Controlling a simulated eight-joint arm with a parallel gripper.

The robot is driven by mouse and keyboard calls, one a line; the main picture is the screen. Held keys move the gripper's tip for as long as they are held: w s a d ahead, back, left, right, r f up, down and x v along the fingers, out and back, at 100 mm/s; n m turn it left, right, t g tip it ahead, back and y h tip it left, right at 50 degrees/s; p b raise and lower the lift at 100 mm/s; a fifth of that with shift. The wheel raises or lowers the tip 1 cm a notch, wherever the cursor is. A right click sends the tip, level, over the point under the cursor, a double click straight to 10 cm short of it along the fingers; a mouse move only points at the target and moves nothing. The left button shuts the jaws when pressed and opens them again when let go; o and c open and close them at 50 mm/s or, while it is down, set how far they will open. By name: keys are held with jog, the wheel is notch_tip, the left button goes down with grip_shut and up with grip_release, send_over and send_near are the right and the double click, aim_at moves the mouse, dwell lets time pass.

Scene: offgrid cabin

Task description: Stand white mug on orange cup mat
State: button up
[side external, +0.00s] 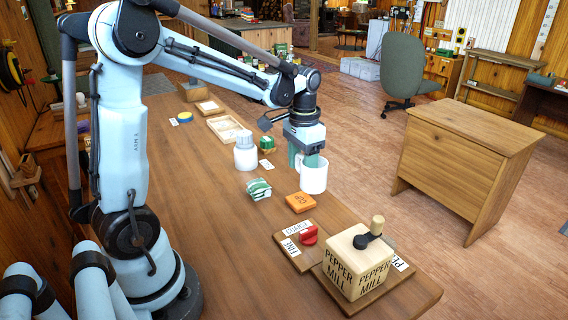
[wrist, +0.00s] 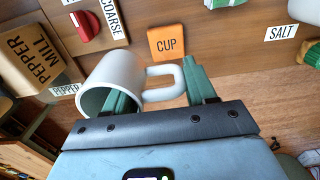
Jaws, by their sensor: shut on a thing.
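The white mug (side external: 314,178) is held in my gripper (side external: 298,160) near the table's right edge, and looks upright in the side view. In the wrist view my gripper (wrist: 157,80) has one green finger inside the mug (wrist: 97,80) and the other beyond its handle (wrist: 163,93), with the wall and handle between them. The mat (wrist: 167,42) is ahead of the fingers in the wrist view. I cannot tell the mug's height above the table.
A wooden pepper mill (side external: 356,262) and a board with a red knob (side external: 309,235) stand nearer the table's front end. A green-and-white packet (side external: 258,189) lies left of the mat.

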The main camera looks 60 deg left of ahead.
jog(key=a+f, duration=0.1)
jog(key=a, duration=0.1)
jog(key=a+f, duration=0.2)
jog(key=a, duration=0.1)
jog(key=shift+w+a+f, duration=0.25)
jog(key=shift+w+a, duration=0.1)
jog(key=shift+w, duration=0.05)
jog(key=shift+f, duration=2)
jog(key=shift+f, duration=0.1)
jog(key=o, duration=1.3)
